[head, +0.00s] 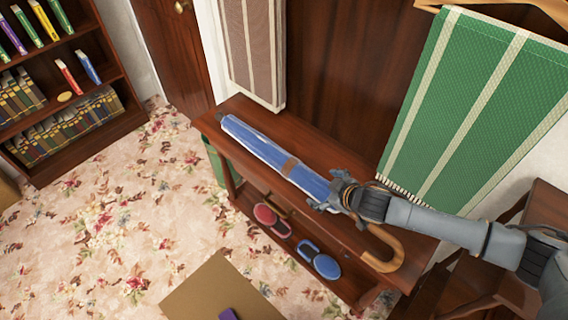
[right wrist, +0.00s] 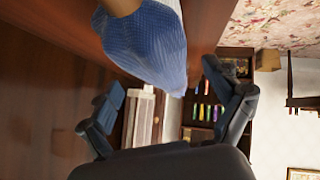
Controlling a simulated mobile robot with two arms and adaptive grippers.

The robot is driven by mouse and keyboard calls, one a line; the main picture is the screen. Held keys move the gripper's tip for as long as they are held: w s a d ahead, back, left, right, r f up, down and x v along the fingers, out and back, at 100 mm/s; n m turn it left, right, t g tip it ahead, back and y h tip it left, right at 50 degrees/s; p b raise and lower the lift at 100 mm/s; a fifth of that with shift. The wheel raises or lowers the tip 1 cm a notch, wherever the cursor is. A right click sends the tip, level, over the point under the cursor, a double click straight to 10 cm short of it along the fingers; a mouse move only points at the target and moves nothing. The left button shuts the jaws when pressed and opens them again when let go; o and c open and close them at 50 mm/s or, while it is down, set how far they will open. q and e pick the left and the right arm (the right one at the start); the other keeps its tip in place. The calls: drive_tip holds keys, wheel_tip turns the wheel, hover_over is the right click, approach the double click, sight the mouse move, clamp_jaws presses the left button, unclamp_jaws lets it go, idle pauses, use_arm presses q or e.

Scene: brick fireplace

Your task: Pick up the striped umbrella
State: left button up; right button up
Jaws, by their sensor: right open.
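The striped umbrella (head: 262,150) is furled, blue with a pale stripe, a brown strap and a curved wooden handle. It lies along the top of a wooden bench (head: 345,150), its tip toward the back left and its handle over the right end. My right gripper (head: 332,192) is open at the handle end of the blue cloth and hides part of the umbrella there. In the right wrist view, the umbrella's blue cloth (right wrist: 150,50) shows at the top, near the open fingers (right wrist: 165,80). I cannot tell whether they touch it. My left gripper is not in view.
Red slippers (head: 272,220) and blue slippers (head: 318,258) sit on the bench's lower shelf. A green striped cloth (head: 470,100) hangs at the right, a brown one (head: 252,50) behind. A bookcase (head: 70,90) stands left. A cardboard-coloured panel (head: 215,290) is in front. The floral floor (head: 110,230) is mostly clear.

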sight(314, 183)
drive_tip(key=shift+f, duration=0.1)
drive_tip(key=shift+w+a+f, duration=0.15)
drive_tip(key=shift+w+a, duration=0.05)
drive_tip(key=shift+a, duration=0.05)
drive_tip(key=x, duration=0.4)
drive_tip(key=shift+w+a+p, duration=0.1)
drive_tip(key=shift+w+p, duration=0.15)
drive_tip(key=shift+p, duration=0.1)
drive_tip(key=shift+w, duration=0.1)
drive_tip(key=shift+a, duration=0.1)
drive_tip(key=c, duration=1.5)
drive_tip(key=shift+c, duration=0.7)
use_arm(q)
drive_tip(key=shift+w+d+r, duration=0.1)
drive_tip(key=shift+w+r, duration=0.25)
